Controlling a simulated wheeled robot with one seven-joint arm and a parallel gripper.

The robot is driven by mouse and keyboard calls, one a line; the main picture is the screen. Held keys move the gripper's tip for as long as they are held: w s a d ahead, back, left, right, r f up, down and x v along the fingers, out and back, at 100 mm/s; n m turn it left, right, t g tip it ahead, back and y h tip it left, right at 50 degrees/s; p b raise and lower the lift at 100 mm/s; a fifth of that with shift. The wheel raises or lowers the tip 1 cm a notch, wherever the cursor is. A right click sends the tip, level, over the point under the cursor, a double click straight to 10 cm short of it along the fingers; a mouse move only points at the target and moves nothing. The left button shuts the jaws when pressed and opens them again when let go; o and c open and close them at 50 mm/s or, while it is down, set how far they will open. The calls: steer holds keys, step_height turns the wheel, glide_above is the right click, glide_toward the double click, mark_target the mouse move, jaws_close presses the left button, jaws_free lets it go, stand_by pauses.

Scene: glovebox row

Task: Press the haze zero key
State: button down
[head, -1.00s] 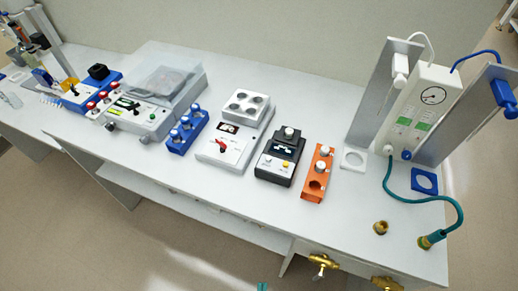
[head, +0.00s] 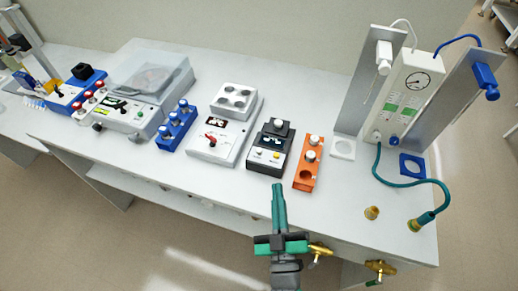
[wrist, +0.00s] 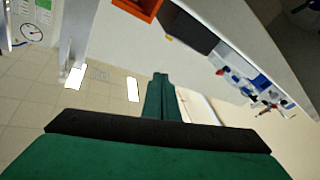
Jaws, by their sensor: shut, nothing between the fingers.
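A small black meter (head: 268,164) with a lit display (head: 272,142) stands near the middle of the bench in the head view. Below the display are a pale key (head: 257,149) and a yellow key (head: 276,155). Their labels are too small to read, so I cannot tell which is the haze zero key. My green gripper (head: 278,188) is shut and empty, pointing up toward the meter from the bench's front edge, apart from the keys. The gripper fingers also show in the wrist view (wrist: 160,80), where no keys can be made out.
An orange rack (head: 303,182) with white-capped vials stands right of the meter. A white hotplate-like device (head: 205,148) and a blue rack (head: 168,145) stand left. Brass taps (head: 318,249) stick out at the front edge. A green hose (head: 410,183) lies right.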

steer(key=w+d+r+m+t+h, duration=0.25)
steer(key=w+r, duration=0.35)
steer(key=r, duration=0.4)
steer(key=w+d+r+m+t+h, duration=0.1)
steer(key=w+r+t+h, duration=0.15)
steer(key=w+r, duration=0.65)
steer(key=d+r+m+g+h, duration=0.4)
steer(key=r+m+g+h, duration=0.1)
steer(key=r+m+h, duration=0.25)
steer(key=d+r+m+g+h, duration=0.5)
steer(key=r+m+h, duration=0.2)
steer(key=m, duration=0.2)
step_height(320, 180, down, 11)
steer(key=w+a+m+g+y, duration=0.1)
steer(key=a+m+g+y, duration=0.1)
steer(key=m+g+y, duration=0.3)
steer(key=a+f+n+g+y, duration=0.1)
steer(key=a+f+y, duration=0.2)
steer(key=a+f, duration=0.3)
steer(key=a+f+n+g+y, duration=0.1)
steer(key=a+f+y, duration=0.3)
steer(key=a, duration=0.6)
steer(key=shift+a+f+g, duration=0.35)
steer(key=shift+f+g, duration=0.25)
steer(key=shift+f, duration=0.35)
